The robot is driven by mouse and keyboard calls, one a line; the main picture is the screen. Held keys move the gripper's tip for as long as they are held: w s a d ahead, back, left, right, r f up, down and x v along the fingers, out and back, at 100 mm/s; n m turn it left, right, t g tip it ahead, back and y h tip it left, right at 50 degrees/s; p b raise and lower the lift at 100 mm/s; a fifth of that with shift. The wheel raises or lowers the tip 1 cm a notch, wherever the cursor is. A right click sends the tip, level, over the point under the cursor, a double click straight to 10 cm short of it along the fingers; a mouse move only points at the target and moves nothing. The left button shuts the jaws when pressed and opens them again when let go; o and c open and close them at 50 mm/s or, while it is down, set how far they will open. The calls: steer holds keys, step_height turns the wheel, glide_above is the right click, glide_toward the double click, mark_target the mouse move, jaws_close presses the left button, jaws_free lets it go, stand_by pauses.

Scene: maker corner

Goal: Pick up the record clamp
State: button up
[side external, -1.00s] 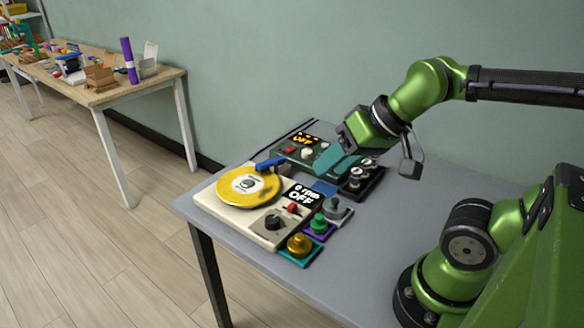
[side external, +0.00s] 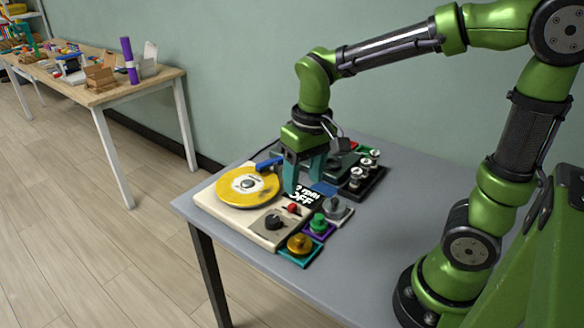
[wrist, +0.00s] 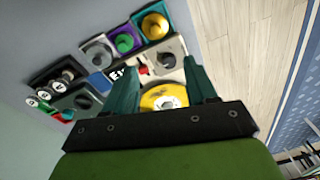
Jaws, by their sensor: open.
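A yellow record (side external: 232,193) lies on a cream turntable (side external: 217,207), with a small grey round piece (side external: 248,184) at its centre. Knob-like pieces stand on coloured bases beside it: a gold one (side external: 299,242), a green one (side external: 318,223) and a grey one (side external: 336,206). I cannot tell for certain which piece is the record clamp. My gripper (side external: 303,184) points down, open and empty, just right of the record. In the wrist view, the record (wrist: 152,103) shows between the spread fingers (wrist: 163,75), partly hidden by the gripper body.
A black tray (side external: 371,186) holds several silver-topped pieces at the right. A dark device (wrist: 80,101) is partly hidden by my gripper in the side view. A blue arm-like piece (side external: 268,164) lies by the record. The grey table (side external: 400,240) is clear towards my base.

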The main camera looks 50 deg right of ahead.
glide_above(299, 237)
steer(key=shift+g, duration=0.4)
steer(key=f, duration=1)
steer(key=shift+s+d+f, duration=0.2)
steer(key=shift+d, duration=0.1)
steer(key=shift+w+a+f, duration=0.1)
steer(key=shift+f, duration=1.4)
steer(key=shift+w+a+f, duration=0.1)
steer(key=shift+f, duration=1.4)
steer(key=shift+c, duration=0.2)
jaws_close()
